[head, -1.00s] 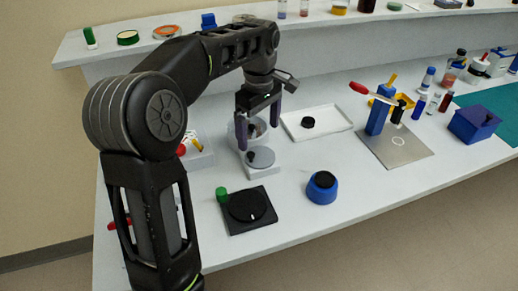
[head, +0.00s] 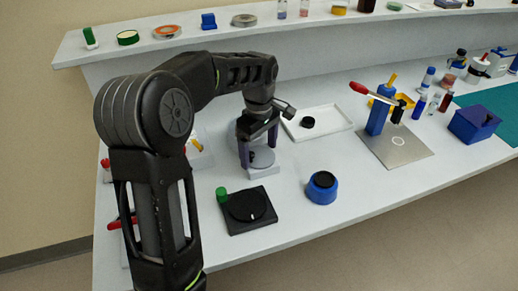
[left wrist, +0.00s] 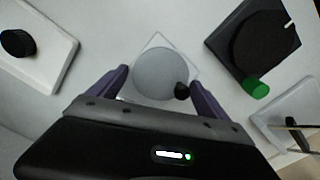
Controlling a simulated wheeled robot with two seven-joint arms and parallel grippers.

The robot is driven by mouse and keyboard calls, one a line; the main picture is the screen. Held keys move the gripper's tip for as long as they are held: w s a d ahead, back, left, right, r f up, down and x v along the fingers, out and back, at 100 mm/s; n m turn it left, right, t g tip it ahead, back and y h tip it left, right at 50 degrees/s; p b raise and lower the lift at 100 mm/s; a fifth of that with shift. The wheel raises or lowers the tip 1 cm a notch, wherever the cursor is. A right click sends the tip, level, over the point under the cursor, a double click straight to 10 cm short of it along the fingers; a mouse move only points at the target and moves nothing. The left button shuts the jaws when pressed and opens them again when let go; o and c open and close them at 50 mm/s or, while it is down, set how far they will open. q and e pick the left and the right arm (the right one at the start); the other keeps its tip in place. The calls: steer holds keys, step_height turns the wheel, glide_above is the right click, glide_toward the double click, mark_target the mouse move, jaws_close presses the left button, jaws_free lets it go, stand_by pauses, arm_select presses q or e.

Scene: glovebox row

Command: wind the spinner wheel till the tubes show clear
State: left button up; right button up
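The spinner wheel is a flat grey disc (left wrist: 158,72) with a small black knob (left wrist: 181,91) near its rim. It lies on a pale square base, and the disc also shows in the head view (head: 263,158). My left gripper (left wrist: 160,76) is open, its purple fingers on either side of the disc, with the knob close to one finger. I cannot tell whether that finger touches the knob. In the head view the left gripper (head: 258,145) hides most of the part behind the disc, and no tubes can be made out there. My right gripper is not in view.
A black dial plate (head: 234,224) with a green knob (head: 222,194) and a blue jar (head: 322,188) stand in front. A white tray (head: 338,117) lies behind to the right, near a blue press with a red-tipped lever (head: 376,116). A shelf runs along the back.

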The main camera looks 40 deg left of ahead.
arm_select(q)
steer(key=c, duration=1.1)
steer(key=shift+r+m, duration=0.1)
steer(key=shift+m, duration=0.3)
steer(key=m+p, duration=0.1)
steer(key=m, duration=0.4)
steer(key=shift+w, duration=0.1)
steer(key=m+p, duration=0.1)
steer(key=m, duration=0.5)
steer(key=shift+w+m, duration=0.1)
steer(key=shift+m, duration=0.2)
steer(key=shift+d, duration=0.1)
steer(key=o, duration=1.4)
